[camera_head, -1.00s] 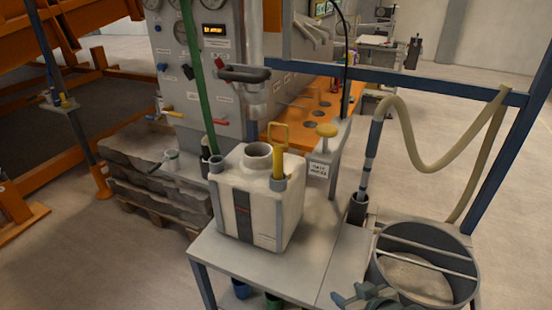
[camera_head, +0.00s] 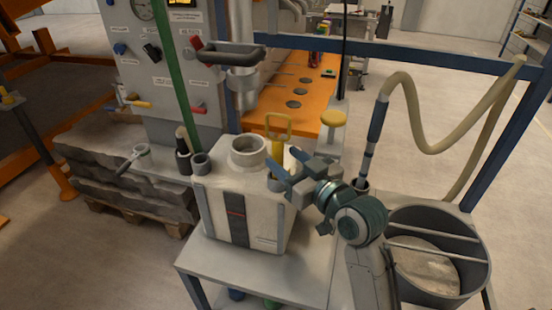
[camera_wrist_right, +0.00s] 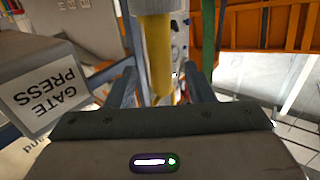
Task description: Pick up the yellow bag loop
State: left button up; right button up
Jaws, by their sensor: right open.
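The yellow bag loop (camera_head: 278,124) stands upright on the right corner of a pale box-shaped bag (camera_head: 214,200) with a round grey spout. Its thicker yellow lower part goes down to a grey socket. My right gripper (camera_head: 279,170) comes in from the right, open, with its fingers at the lower part of the loop and partly hiding it. In the right wrist view, the yellow lower part (camera_wrist_right: 158,55) shows between the two open fingers (camera_wrist_right: 162,88). I cannot tell whether they touch it. My left gripper is not in view.
A yellow mushroom knob (camera_head: 333,119) stands close behind my right gripper. A GATE PRESS sign (camera_wrist_right: 46,90) is left in the wrist view. A hose (camera_head: 404,100) and a round bin (camera_head: 440,225) are at the right. A green pole (camera_head: 178,85) rises behind the bag.

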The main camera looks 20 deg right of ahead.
aim_at(282, 157)
jog(key=shift+p+x, duration=0.85)
jog(key=shift+x, duration=0.3)
jog(key=x, duration=0.3)
jog(key=shift+p, duration=0.35)
jog(key=shift+f, duration=0.15)
jog(key=shift+s, duration=0.1)
jog(key=shift+c, duration=0.7)
jog(key=c, duration=0.3)
grip_shut()
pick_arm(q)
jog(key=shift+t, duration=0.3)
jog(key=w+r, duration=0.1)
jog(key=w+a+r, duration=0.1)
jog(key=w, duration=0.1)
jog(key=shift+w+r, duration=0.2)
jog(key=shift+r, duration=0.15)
